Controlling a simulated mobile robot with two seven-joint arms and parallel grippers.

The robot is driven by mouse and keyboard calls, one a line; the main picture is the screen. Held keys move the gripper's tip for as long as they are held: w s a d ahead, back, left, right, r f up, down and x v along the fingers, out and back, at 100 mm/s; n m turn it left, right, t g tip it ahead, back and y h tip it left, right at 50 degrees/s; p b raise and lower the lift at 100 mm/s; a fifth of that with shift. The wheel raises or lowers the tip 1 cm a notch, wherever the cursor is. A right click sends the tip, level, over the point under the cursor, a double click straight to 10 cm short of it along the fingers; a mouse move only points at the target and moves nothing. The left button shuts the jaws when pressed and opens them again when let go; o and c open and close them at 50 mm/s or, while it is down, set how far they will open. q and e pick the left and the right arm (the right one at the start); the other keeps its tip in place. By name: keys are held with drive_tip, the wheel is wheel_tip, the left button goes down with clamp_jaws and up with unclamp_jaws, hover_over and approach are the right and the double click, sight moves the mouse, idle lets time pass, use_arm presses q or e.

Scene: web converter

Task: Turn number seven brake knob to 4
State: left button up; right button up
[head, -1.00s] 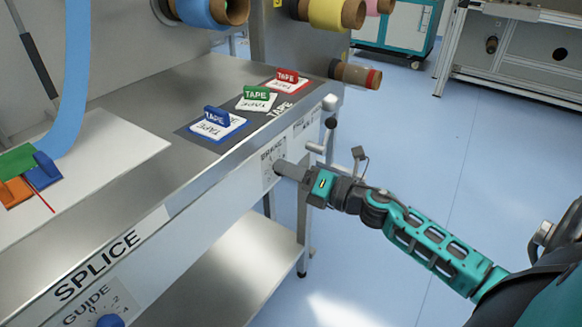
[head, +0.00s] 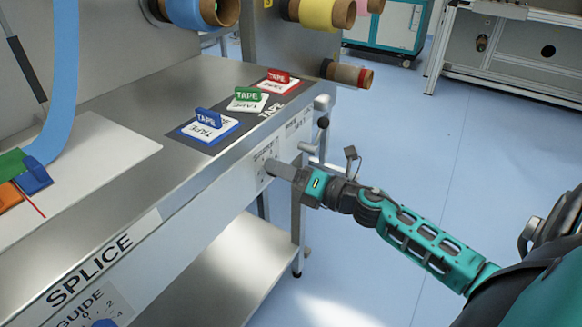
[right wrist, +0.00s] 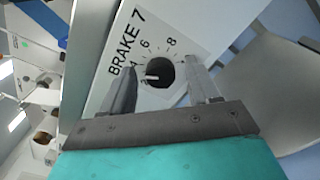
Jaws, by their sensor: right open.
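The brake 7 knob (right wrist: 160,72) is black and round with a white pointer mark, on a white plate lettered BRAKE 7 (right wrist: 126,42). The exact number is hard to read because a finger partly covers that side. My right gripper (right wrist: 163,70) is open, with one finger on each side of the knob and gaps visible. In the head view my right gripper (head: 271,167) is at the front panel and hides the knob. My left gripper is not in view.
The steel table carries blue (head: 207,127), green (head: 247,98) and red (head: 280,82) tape holders. A grey crank handle (head: 321,125) sticks out at the panel's far end. A SPLICE label (head: 90,268) and GUIDE dial are nearer. Open floor lies right.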

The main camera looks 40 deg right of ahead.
drive_tip(key=v, duration=1.3)
